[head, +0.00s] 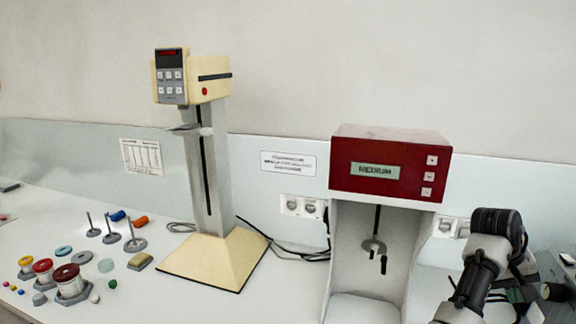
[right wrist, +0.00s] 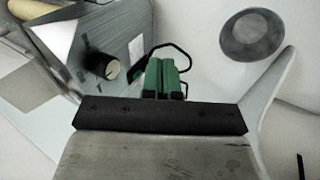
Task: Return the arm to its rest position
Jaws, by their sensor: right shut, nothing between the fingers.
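My right arm (head: 482,262) shows at the lower right of the head view, bent, in front of the bench and right of the red-topped mixer (head: 390,168). Its fingers cannot be made out clearly there. In the right wrist view, my right gripper (right wrist: 163,62) has its two green fingers side by side, shut and empty. My left gripper is in neither view.
A cream mixer (head: 208,262) stands left of the red-topped one. Jars, discs and stirrers (head: 134,243) crowd the bench's left side. The right wrist view shows a grey box with a dark knob (right wrist: 100,66), a black cable loop and a dark round disc (right wrist: 252,38).

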